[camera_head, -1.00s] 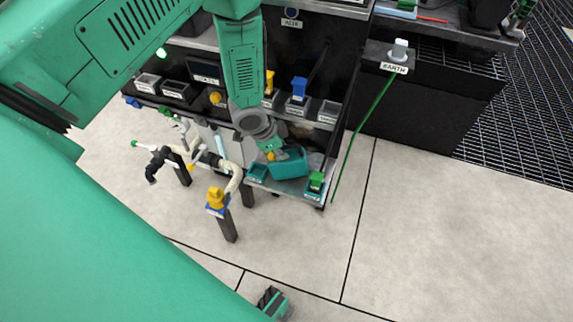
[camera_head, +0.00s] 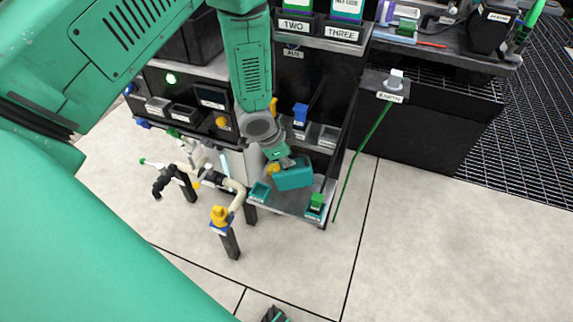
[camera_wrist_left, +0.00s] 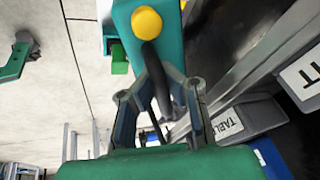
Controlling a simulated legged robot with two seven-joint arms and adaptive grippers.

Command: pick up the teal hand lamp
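The teal hand lamp (camera_head: 293,177) is a boxy teal body with a yellow knob, at the front tray of the bench in the head view. In the left wrist view, its teal body (camera_wrist_left: 172,35), round yellow knob and dark handle fill the top middle. My left gripper (camera_head: 277,157) is over it from above. Its fingers (camera_wrist_left: 152,65) close in around the dark handle and look shut on it. Whether the lamp touches the tray is hard to tell. A dark and teal part at the bottom edge (camera_head: 274,315) appears to be my right gripper, mostly cut off.
The tray (camera_head: 290,203) also holds a small teal box (camera_head: 260,191) and a green block (camera_head: 317,201). Yellow-topped post (camera_head: 221,217) and pipes stand front left. A green rod (camera_head: 360,150) leans from the EARTH block (camera_head: 390,97). Open floor lies right and in front.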

